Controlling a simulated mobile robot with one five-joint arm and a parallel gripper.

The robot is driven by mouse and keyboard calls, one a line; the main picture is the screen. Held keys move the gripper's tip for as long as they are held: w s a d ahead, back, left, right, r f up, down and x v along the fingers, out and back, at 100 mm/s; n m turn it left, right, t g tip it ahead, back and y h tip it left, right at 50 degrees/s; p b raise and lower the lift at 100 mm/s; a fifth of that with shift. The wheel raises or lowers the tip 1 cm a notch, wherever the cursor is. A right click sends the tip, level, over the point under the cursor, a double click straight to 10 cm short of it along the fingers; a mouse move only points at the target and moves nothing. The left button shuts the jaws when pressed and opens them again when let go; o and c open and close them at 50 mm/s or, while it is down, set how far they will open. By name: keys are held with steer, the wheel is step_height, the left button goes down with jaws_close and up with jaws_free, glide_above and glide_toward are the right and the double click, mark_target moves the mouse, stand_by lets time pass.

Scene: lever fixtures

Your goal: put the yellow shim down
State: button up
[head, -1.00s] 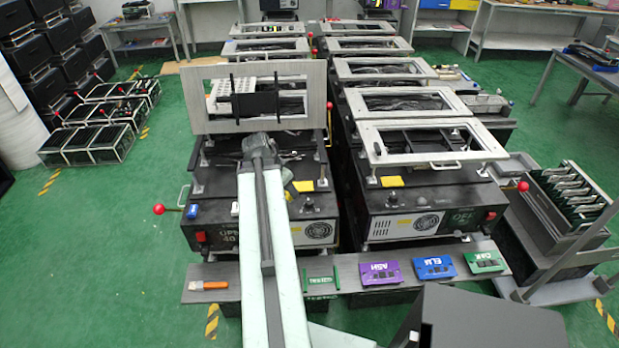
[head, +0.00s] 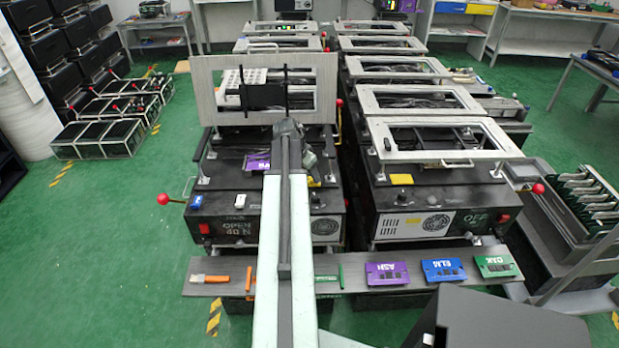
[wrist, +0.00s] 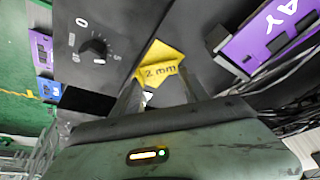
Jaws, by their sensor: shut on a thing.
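The yellow shim (wrist: 163,63), marked "2 mm", shows in the wrist view between my gripper's fingers (wrist: 161,85). My gripper is shut on it, above the dark top of the left machine. I cannot tell whether the shim touches that top. A yellow patch (head: 313,181) near the left machine's front top edge shows in the head view, just right of my arm. I cannot tell if it is the same shim. My arm hides most of the gripper in the head view.
A knob (wrist: 93,47) is left of the shim, and a purple cartridge (wrist: 262,35) is right of it. An upright frame (head: 330,90) stands behind my gripper. The front shelf (head: 428,287) holds cartridges and small tools. A red-ended lever (head: 163,199) sticks out left.

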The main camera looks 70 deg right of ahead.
steer(key=shift+f, duration=0.3)
steer(key=o, duration=1.3)
steer(key=shift+r, duration=0.1)
steer(key=shift+c, duration=0.2)
steer(key=p+v, duration=1.1)
steer(key=v, duration=0.1)
steer(key=shift+r+p, duration=0.15)
steer(key=shift+p, duration=0.2)
